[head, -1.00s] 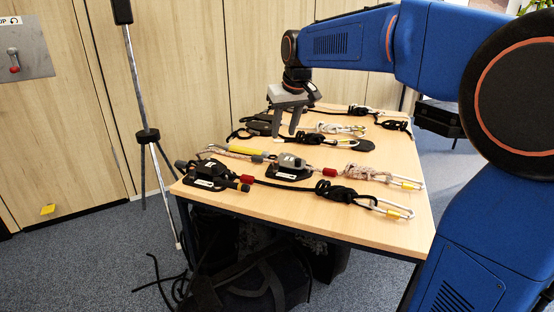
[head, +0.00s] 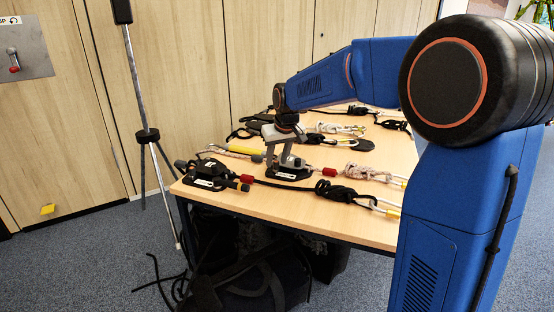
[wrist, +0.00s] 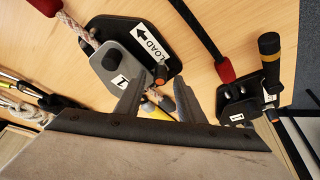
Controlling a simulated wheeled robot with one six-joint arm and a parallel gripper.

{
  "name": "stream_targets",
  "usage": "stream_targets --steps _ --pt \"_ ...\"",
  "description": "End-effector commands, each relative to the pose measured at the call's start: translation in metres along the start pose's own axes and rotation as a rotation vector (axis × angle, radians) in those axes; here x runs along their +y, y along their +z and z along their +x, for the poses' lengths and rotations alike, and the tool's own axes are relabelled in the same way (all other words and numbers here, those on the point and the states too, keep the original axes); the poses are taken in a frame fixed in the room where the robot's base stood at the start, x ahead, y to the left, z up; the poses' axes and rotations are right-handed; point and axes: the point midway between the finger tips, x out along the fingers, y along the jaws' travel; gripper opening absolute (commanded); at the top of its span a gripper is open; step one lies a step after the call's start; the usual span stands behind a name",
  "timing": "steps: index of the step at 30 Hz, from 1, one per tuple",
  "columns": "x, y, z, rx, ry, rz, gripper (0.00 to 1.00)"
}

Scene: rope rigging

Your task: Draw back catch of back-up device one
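A back-up device (wrist: 108,72) with a grey plate, a black base and a LOAD arrow label shows at upper left in the wrist view. A white tag on it seems to read 1. It also sits on the table in the head view (head: 290,173), partly hidden by my gripper. A short black stub with an orange end (wrist: 160,74), possibly its catch, stands at the plate's right edge. My gripper (wrist: 157,88) is open, fingers apart and pointing at that stub's area. In the head view my gripper (head: 279,165) is just above the device; contact cannot be told.
A second, black device (head: 208,174) lies at the table's near left corner, and right in the wrist view (wrist: 245,97). Knotted ropes with carabiners (head: 385,208) lie right. A tripod pole (head: 147,135) stands left.

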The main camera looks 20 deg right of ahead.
Motion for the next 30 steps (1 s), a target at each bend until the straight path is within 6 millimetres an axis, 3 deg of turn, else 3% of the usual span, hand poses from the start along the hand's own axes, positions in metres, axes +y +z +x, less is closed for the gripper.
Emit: stream_targets --steps 8,12,13,30 --pt "0.000 0.000 0.001 0.000 0.000 0.000 0.35" --pt "0.000 0.000 0.001 0.000 0.000 0.000 0.02" --pt "0.000 0.000 0.001 0.000 0.000 0.000 0.00" --pt "-0.015 0.014 -0.005 -0.002 -0.002 0.000 0.00"
